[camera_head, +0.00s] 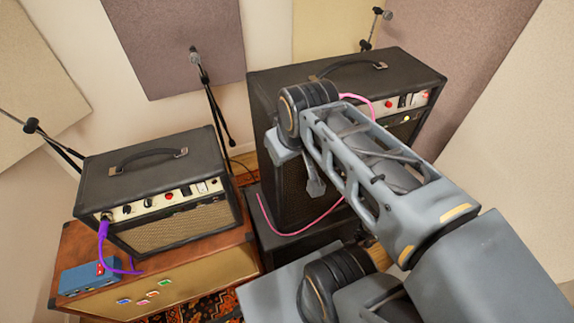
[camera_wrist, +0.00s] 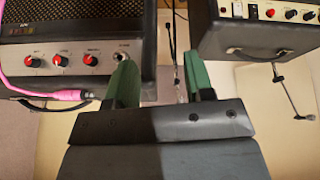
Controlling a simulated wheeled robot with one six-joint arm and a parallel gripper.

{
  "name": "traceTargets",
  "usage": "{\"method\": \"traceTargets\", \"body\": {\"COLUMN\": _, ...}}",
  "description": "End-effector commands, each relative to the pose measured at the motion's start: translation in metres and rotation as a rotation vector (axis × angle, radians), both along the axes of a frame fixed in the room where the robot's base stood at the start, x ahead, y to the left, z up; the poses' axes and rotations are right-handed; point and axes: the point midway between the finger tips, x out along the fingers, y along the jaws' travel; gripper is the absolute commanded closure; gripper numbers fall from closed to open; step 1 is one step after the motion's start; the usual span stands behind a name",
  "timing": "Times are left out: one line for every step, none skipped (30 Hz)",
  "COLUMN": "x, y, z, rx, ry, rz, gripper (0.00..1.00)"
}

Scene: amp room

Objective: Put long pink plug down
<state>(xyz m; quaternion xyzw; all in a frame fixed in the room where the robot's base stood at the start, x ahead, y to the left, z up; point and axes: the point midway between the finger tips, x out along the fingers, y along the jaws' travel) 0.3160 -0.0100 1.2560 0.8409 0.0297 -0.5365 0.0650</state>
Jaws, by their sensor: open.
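The long pink plug (camera_wrist: 68,95) shows in the wrist view, left of my gripper, with its tip pointing right. It lies across the edge of the large black amp (camera_wrist: 72,55), near the knob panel; I cannot tell whether it rests on it. My gripper (camera_wrist: 160,82) is open, its two green fingers apart with no plug between them. The plug is outside the left finger. In the head view the pink cable (camera_head: 357,98) shows by the large amp's panel and again lower down (camera_head: 300,232); my arm hides the plug and gripper.
A smaller black amp (camera_head: 155,185) stands on a brown cabinet (camera_head: 225,265), with a purple plug (camera_head: 104,230) at its panel and a blue box (camera_head: 90,277) nearby. Microphone stands (camera_head: 212,95) rise behind. The large amp (camera_head: 262,110) stands close behind my arm.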

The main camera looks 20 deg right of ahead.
Motion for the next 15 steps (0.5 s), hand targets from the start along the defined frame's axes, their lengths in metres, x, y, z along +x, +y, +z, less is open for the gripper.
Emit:
{"method": "traceTargets", "body": {"x": -0.007, "y": 0.004, "z": -0.009, "rx": 0.021, "ry": -0.014, "rz": -0.031, "gripper": 0.52}}
{"method": "traceTargets", "body": {"x": -0.010, "y": 0.006, "z": -0.013, "rx": 0.033, "ry": -0.019, "rz": -0.050, "gripper": 0.52}}
{"method": "traceTargets", "body": {"x": -0.013, "y": 0.007, "z": -0.018, "rx": 0.048, "ry": -0.027, "rz": -0.072, "gripper": 0.52}}
{"method": "traceTargets", "body": {"x": -0.014, "y": 0.008, "z": -0.021, "rx": 0.056, "ry": -0.031, "rz": -0.086, "gripper": 0.52}}
{"method": "traceTargets", "body": {"x": -0.016, "y": 0.009, "z": -0.024, "rx": 0.064, "ry": -0.035, "rz": -0.096, "gripper": 0.52}}
{"method": "traceTargets", "body": {"x": -0.017, "y": 0.010, "z": -0.026, "rx": 0.071, "ry": -0.039, "rz": -0.108, "gripper": 0.52}}
{"method": "traceTargets", "body": {"x": -0.018, "y": 0.010, "z": -0.027, "rx": 0.075, "ry": -0.041, "rz": -0.114, "gripper": 0.52}}
{"method": "traceTargets", "body": {"x": -0.019, "y": 0.011, "z": -0.028, "rx": 0.077, "ry": -0.041, "rz": -0.119, "gripper": 0.52}}
{"method": "traceTargets", "body": {"x": -0.019, "y": 0.011, "z": -0.029, "rx": 0.080, "ry": -0.042, "rz": -0.123, "gripper": 0.52}}
{"method": "traceTargets", "body": {"x": -0.019, "y": 0.011, "z": -0.029, "rx": 0.081, "ry": -0.042, "rz": -0.124, "gripper": 0.52}}
{"method": "traceTargets", "body": {"x": -0.019, "y": 0.011, "z": -0.029, "rx": 0.081, "ry": -0.042, "rz": -0.125, "gripper": 0.52}}
{"method": "traceTargets", "body": {"x": -0.019, "y": 0.011, "z": -0.029, "rx": 0.081, "ry": -0.042, "rz": -0.125, "gripper": 0.52}}
{"method": "traceTargets", "body": {"x": -0.019, "y": 0.011, "z": -0.029, "rx": 0.081, "ry": -0.042, "rz": -0.125, "gripper": 0.52}}
{"method": "traceTargets", "body": {"x": -0.019, "y": 0.011, "z": -0.029, "rx": 0.081, "ry": -0.041, "rz": -0.124, "gripper": 0.52}}
{"method": "traceTargets", "body": {"x": -0.019, "y": 0.011, "z": -0.029, "rx": 0.081, "ry": -0.041, "rz": -0.124, "gripper": 0.52}}
